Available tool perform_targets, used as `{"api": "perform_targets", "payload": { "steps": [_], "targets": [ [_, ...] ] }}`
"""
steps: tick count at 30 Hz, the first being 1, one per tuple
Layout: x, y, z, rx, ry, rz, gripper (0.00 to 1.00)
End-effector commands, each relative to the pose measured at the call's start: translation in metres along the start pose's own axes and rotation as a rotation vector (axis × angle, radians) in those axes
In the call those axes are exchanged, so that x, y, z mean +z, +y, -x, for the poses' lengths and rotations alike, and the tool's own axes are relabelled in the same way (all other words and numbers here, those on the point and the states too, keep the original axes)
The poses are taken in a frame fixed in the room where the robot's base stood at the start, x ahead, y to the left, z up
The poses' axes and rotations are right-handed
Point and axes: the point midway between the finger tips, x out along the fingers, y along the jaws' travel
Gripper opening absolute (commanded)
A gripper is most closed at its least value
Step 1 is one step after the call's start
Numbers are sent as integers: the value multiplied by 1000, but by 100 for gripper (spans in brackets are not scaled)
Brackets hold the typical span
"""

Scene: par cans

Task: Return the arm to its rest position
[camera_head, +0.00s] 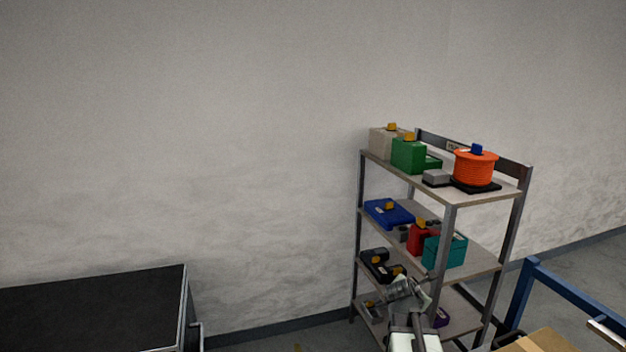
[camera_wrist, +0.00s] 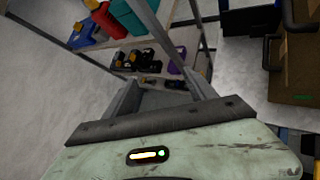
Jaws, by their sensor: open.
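My gripper (camera_head: 408,288) is in front of the lower part of the shelf unit in the head view, at the end of my pale arm. In the wrist view my gripper (camera_wrist: 160,92) shows its two fingers spread apart, with nothing between them. The fingers point toward the shelf unit, and the gripper holds nothing. Part of the lower shelves is hidden behind my arm in the head view.
A black-topped cabinet (camera_head: 90,305) stands at the left. A blue frame (camera_head: 570,290) and cardboard box (camera_head: 545,342) are at the lower right. Floor shows between cabinet and shelf.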

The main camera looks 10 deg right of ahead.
Motion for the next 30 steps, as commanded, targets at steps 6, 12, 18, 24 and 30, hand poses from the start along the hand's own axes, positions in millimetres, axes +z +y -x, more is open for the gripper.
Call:
{"api": "perform_targets", "payload": {
  "steps": [6,12,18,24,30],
  "targets": [
    [-158,89,79,-48,313,-419,65],
    [-280,86,168,-484,523,-1042,65],
    [-311,47,210,-971,380,-1559,65],
    [-312,36,216,-1097,244,-1751,65],
    [-311,37,216,-1097,239,-1762,65]
  ]
}}
